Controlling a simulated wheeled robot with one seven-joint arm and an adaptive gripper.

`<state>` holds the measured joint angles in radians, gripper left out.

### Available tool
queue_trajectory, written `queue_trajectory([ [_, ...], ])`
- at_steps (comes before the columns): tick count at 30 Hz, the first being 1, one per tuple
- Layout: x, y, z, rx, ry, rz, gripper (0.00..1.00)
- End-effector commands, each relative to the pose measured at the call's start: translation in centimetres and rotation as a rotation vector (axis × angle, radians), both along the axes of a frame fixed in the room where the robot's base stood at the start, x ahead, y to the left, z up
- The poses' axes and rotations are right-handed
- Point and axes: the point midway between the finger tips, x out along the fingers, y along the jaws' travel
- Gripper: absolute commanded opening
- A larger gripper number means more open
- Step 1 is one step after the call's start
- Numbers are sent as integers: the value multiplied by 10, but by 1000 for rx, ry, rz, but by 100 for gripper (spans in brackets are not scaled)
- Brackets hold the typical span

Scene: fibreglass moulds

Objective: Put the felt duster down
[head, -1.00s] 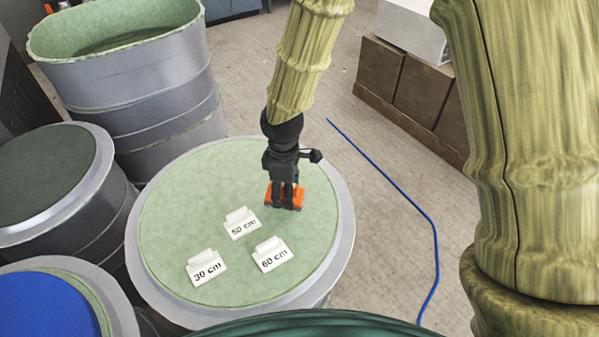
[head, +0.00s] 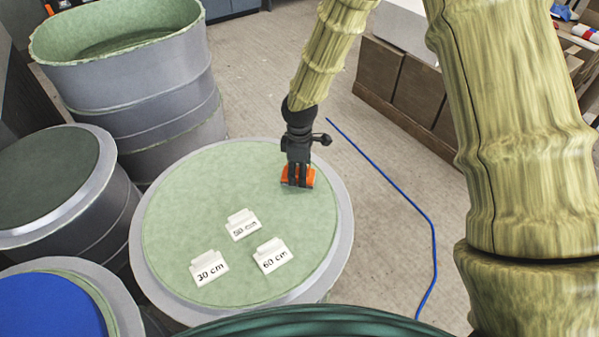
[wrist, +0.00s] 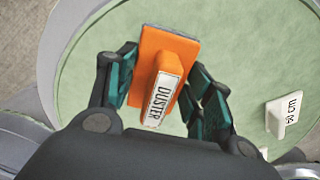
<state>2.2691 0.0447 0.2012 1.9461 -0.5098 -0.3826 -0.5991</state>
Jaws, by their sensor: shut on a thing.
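The felt duster (head: 309,177) is an orange block with a raised orange grip. In the wrist view the duster (wrist: 167,58) carries a white label reading "DUSTER". My gripper (head: 297,183) is shut on the duster's grip, with dark teal fingers on both sides of it; the fingers also show in the wrist view (wrist: 160,92). The duster is over the back right part of the round green mould top (head: 185,205), near its pale grey rim. I cannot tell whether its underside touches the surface.
White signs "50 cm" (head: 243,225), "30 cm" (head: 209,268) and "60 cm" (head: 272,256) stand on the mould top, front left of the duster. Other grey moulds stand at left, including a tall open one (head: 140,85). A blue line (head: 400,203) runs along the floor at right.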

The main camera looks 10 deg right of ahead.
Motion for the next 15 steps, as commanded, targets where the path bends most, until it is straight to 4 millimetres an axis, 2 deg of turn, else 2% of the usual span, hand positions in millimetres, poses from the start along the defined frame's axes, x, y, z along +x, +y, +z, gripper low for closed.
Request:
queue_trajectory([
  [4, 0, 0, -11, 1, 0, -1, 29],
  [15, 0, 0, -15, 1, 0, 0, 29],
])
